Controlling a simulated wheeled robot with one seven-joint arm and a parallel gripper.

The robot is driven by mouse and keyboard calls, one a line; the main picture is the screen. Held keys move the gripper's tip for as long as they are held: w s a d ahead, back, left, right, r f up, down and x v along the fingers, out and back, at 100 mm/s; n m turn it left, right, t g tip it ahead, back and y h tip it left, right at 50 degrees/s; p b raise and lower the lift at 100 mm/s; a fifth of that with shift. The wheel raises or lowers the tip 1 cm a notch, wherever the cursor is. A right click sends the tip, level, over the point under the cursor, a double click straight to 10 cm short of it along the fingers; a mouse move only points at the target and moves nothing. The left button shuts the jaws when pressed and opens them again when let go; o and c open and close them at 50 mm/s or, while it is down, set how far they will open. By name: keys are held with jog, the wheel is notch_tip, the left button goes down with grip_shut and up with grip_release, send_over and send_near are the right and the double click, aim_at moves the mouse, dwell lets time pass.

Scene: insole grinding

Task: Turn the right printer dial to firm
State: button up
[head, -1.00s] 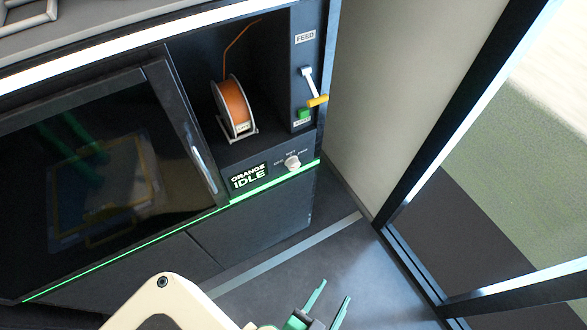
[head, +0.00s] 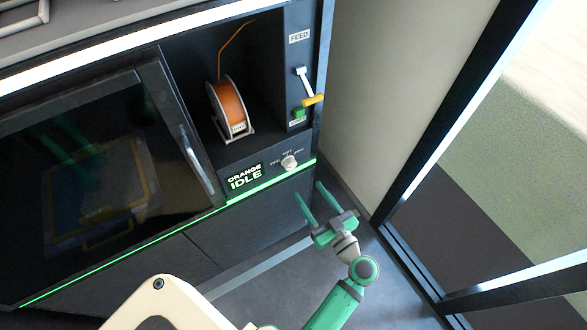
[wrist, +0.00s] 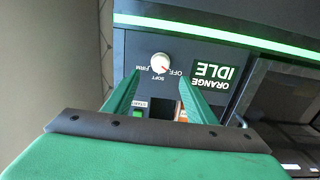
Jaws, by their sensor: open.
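The printer dial (head: 289,163) is a small white knob on the front panel, right of the display (head: 245,177) that reads ORANGE IDLE. In the wrist view the dial (wrist: 161,65) has the labels OFF, SOFT and FIRM around it, and a small red mark on its face near the OFF side. My gripper (head: 312,191) is open and empty, in front of and below the dial in the head view. In the wrist view its two green fingers (wrist: 160,88) point toward the panel, with the dial showing between and beyond their tips. They look apart from the dial.
An orange filament spool (head: 229,104) sits in the bay above the panel. A feed lever with a yellow handle (head: 312,99) and a green button (head: 298,113) are on the right column. A dark glass door (head: 80,185) is at left. A wall (head: 385,90) stands close right of the printer.

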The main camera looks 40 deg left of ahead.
aim_at(292, 167)
jog(key=x, duration=1)
jog(key=shift+w+a+r, duration=0.1)
jog(key=shift+a, duration=0.3)
jog(key=shift+c, duration=0.2)
jog(key=c, duration=1)
